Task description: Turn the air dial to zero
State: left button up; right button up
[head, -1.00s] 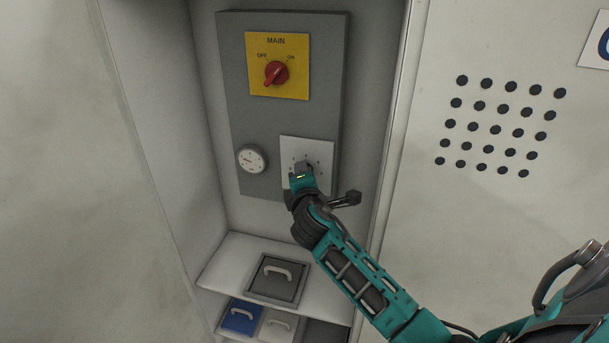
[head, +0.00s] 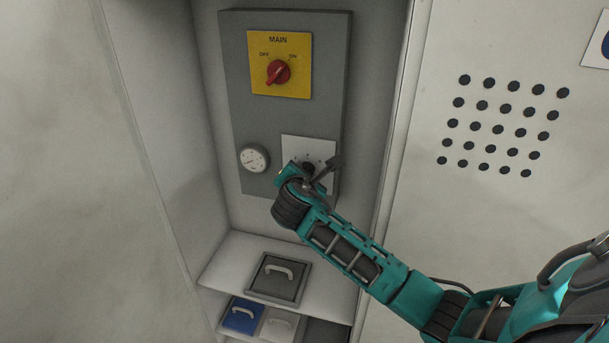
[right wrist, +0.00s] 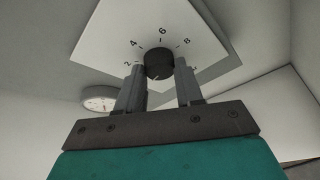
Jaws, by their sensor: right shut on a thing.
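The air dial is a round black knob (right wrist: 158,63) on a white square plate (head: 320,150), printed with numbers; 2, 4, 6 and 8 are readable in the right wrist view. My right gripper (right wrist: 160,77) is shut on the knob, with one grey finger on each side of it. A faint light mark shows low on the knob, but the exact setting is hard to read. In the head view, my right wrist partly covers the plate and knob. My left gripper is not in view.
A round white gauge (head: 254,158) is left of the dial plate on the grey panel (head: 238,80). Above is a yellow MAIN plate (head: 300,85) with a red switch (head: 278,72). A shelf with a handled grey lid (head: 268,286) is below. Cabinet walls flank the panel.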

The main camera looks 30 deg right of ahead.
dwell(0.4)
jog(key=o, duration=1)
jog(key=v, duration=1.3)
